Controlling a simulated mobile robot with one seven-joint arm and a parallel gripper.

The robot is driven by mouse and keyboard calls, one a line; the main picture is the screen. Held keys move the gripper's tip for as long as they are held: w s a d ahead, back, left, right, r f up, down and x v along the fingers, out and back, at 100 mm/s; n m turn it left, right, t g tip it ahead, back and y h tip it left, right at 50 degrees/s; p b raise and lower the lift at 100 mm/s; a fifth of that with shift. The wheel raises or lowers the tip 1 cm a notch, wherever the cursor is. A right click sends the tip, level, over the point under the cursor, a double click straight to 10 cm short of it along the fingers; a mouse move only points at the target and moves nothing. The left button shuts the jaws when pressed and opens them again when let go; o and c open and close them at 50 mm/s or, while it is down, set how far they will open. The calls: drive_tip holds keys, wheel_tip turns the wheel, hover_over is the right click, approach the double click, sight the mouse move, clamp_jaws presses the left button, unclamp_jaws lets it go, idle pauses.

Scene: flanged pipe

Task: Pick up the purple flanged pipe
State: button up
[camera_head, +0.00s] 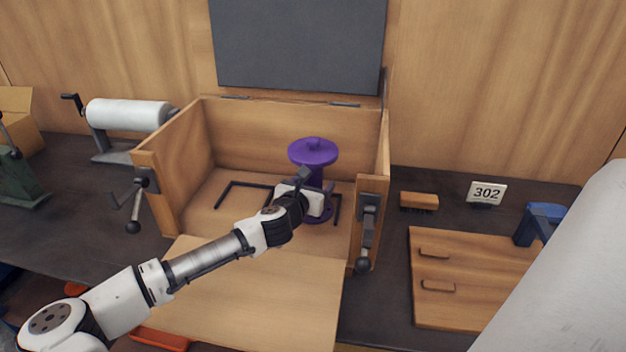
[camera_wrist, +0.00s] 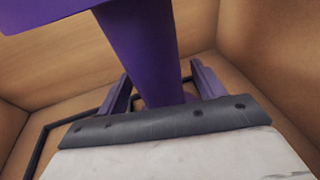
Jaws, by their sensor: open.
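The purple flanged pipe (camera_head: 313,153) stands upright inside the open wooden box (camera_head: 160,208), with a wide round flange on top and another flange at its base. My gripper (camera_head: 316,190) reaches in over the lowered front panel and is at the pipe's shaft, below the top flange. In the wrist view the purple shaft (camera_wrist: 143,50) passes between the two open fingers (camera_wrist: 160,88), one on each side. Whether either finger touches the shaft cannot be told. Part of the lower shaft and the base flange is hidden behind my gripper.
Box walls stand left, right and behind the pipe; black bracket strips (camera_head: 232,184) lie on its floor. Crank clamps (camera_head: 366,225) are on the front posts. Right of the box are a brush (camera_head: 419,201), a 302 sign (camera_head: 487,192) and a wooden board (camera_head: 465,290).

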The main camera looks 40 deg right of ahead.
clamp_jaws()
idle(0.4)
drive_tip(key=shift+r, duration=0.15)
